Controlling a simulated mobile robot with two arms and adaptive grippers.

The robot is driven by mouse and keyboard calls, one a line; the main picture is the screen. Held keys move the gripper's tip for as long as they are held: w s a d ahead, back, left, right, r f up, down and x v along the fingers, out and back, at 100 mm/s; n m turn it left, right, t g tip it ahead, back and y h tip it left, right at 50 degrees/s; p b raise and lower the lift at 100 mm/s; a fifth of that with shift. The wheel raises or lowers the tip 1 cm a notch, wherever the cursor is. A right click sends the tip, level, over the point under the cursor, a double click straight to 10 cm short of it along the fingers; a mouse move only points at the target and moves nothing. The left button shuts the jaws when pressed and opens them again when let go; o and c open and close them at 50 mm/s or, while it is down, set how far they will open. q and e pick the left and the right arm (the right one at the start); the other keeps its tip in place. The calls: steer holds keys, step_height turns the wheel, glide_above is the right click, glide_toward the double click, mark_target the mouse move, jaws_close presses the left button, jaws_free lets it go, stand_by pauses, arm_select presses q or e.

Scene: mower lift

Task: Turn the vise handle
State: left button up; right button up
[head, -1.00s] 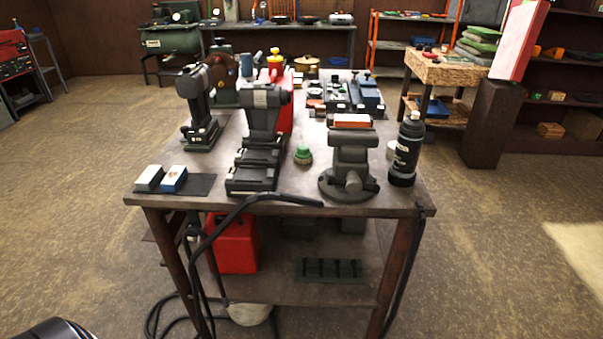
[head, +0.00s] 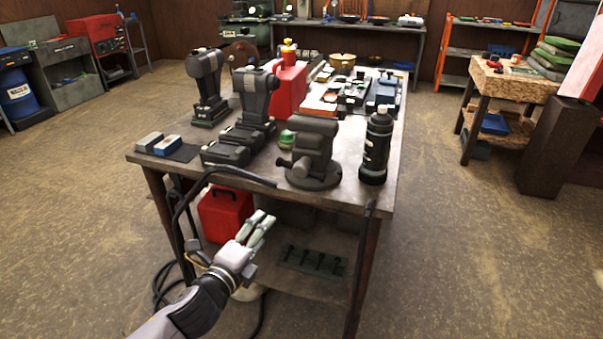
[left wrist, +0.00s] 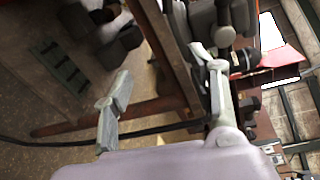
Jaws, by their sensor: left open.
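The grey vise (head: 313,155) stands on its round base near the front right of the workbench (head: 225,165). A short rounded part (head: 284,163) sticks out at its lower left; I cannot clearly make out a separate handle bar. My left gripper (head: 262,223) is open and empty, in front of the bench and below its top, lower left of the vise. In the left wrist view the open fingers (left wrist: 163,72) are spread wide, and a grey knobbed rod (left wrist: 225,36), likely part of the vise, shows beyond the right finger. My right gripper is not in view.
A black bottle (head: 376,150) stands right of the vise, and a green-capped item (head: 287,138) sits at its left. A black hose (head: 215,172) runs along the bench's front edge and hangs down. A red can (head: 224,214) stands on the lower shelf. Open floor lies around the bench.

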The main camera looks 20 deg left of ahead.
arm_select(q)
step_height(320, 180, up, 8)
steer(key=s+d+m+t+h, duration=0.1)
steer(key=s+d+m+t, duration=0.1)
glide_toward(298, 173)
steer(key=w, duration=0.3)
steer(key=shift+m, duration=0.3)
steer(key=w+b, duration=0.1)
steer(key=w, duration=0.2)
steer(key=w+d+b, duration=0.1)
steer(key=w, duration=0.3)
steer(key=shift+d+r, duration=0.1)
steer(key=shift+d, duration=0.05)
steer(key=shift+w+r, duration=0.1)
steer(key=shift+w, duration=0.35)
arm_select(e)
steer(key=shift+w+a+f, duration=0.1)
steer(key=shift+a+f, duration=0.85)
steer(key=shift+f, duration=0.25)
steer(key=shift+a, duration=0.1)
arm_select(q)
steer(key=shift+c, duration=0.5)
